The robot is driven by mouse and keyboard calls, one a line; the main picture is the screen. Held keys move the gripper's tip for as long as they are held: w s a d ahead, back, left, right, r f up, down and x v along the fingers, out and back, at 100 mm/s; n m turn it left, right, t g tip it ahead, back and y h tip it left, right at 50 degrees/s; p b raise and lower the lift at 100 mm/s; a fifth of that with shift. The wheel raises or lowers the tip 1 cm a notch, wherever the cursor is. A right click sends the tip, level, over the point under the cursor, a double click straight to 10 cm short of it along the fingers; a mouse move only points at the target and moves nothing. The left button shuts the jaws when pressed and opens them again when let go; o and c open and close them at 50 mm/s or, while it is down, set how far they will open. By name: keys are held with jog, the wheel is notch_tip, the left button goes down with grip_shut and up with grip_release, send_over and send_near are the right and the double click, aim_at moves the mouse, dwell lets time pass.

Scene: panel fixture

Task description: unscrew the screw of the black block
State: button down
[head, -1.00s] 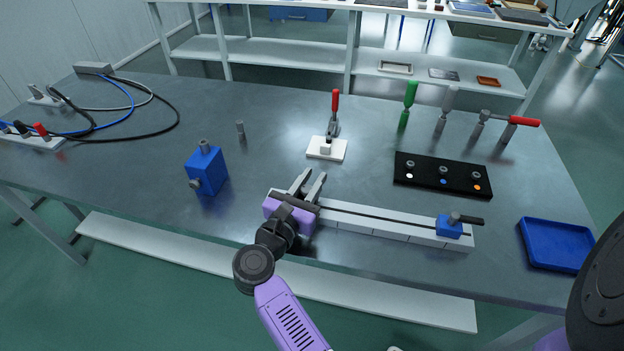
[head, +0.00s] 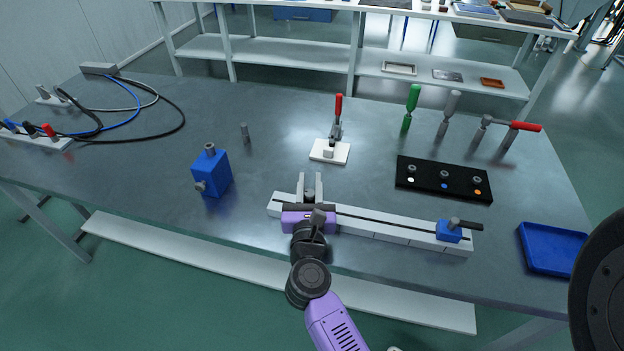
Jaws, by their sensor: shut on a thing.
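The black block (head: 425,184) lies at the right of the table. Three grey screws stand along its back, the left one (head: 412,168), the middle one (head: 444,174) and the right one (head: 477,179), with a white, a blue and an orange dot in front. My gripper (head: 310,178) is well to the left of this block, over the left end of the white rail, fingers pointing away from me. It is closed on a small grey piece (head: 311,191) between the fingers. My gripper's body hides its lower part, and I cannot tell what it belongs to.
The white rail (head: 390,229) carries a blue slider (head: 449,231) with a black handle. A blue block (head: 212,177) stands left, a red-handled clamp (head: 330,151) behind. Upright tools (head: 445,115) stand behind the black block. A blue tray (head: 553,248) lies right.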

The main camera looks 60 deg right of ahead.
aim_at(310, 198)
jog(key=shift+w+a+r+n+t+y+p, duration=0.15)
jog(key=shift+n+t+y+p, duration=0.3)
jog(key=shift+n+t+y, duration=0.25)
jog(key=shift+w+a+f+n+t+y+p, duration=0.1)
jog(key=shift+n+t+y+p, duration=0.4)
jog(key=shift+t, duration=0.3)
jog(key=shift+y, duration=0.3)
jog(key=c, duration=1.2)
grip_release()
jog(key=shift+s+a, duration=0.35)
jog(key=shift+a, duration=0.05)
jog(key=b+v, duration=0.1)
jog(key=v, duration=0.3)
jog(key=b+v, duration=0.1)
jog(key=v, duration=0.1)
jog(key=shift+f+b, duration=0.3)
jog(key=shift+b, duration=0.05)
jog(key=shift+s+a+r, duration=0.15)
jog(key=shift+s, duration=0.15)
